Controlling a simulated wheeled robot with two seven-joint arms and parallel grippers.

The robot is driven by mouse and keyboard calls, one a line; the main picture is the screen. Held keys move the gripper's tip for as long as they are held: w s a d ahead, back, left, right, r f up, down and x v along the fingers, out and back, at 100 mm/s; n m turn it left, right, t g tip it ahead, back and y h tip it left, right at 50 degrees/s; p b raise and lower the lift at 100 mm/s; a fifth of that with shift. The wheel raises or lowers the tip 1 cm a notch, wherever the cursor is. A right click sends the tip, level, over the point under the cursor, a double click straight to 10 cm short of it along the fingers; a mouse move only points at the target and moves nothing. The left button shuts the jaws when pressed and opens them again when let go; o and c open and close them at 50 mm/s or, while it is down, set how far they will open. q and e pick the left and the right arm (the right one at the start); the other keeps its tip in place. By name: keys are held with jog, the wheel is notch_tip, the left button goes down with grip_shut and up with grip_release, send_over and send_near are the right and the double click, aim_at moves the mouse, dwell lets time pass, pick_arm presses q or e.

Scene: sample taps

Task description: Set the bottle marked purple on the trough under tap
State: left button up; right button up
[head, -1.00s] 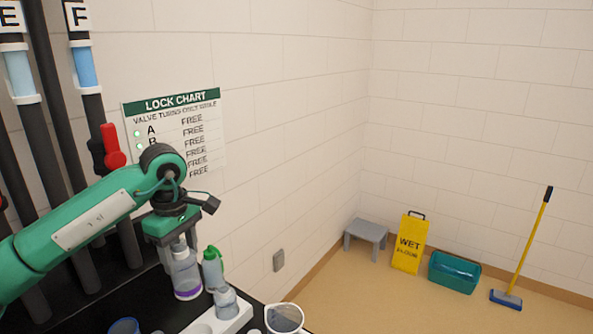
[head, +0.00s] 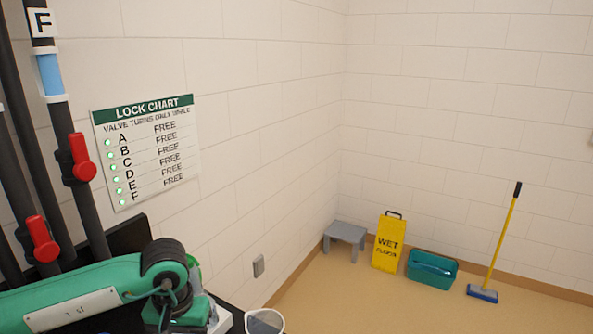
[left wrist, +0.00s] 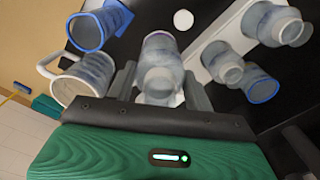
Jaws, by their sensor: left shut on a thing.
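My left gripper (left wrist: 160,88) is shut on a clear bottle (left wrist: 160,62) with a thin purple band, seen between its fingers in the left wrist view. A dark pipe labelled F (head: 42,22) stands at the left with a red valve handle (head: 82,157). Another red valve handle (head: 42,239) is lower left. The tap outlets and the trough cannot be made out. My right gripper is in neither view.
In the left wrist view, a blue-rimmed cup (left wrist: 88,32) and a white-handled jug (left wrist: 85,82) stand left of the held bottle. The lock chart (head: 150,150) reads FREE throughout.

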pick_arm(q)
notch_tip(320, 180, up, 7)
jog(key=shift+f, duration=0.1)
notch_tip(320, 180, down, 6)
jog(key=shift+f, duration=0.15)
notch_tip(320, 180, up, 7)
jog(key=shift+f, duration=3.85)
jog(key=shift+r, duration=0.1)
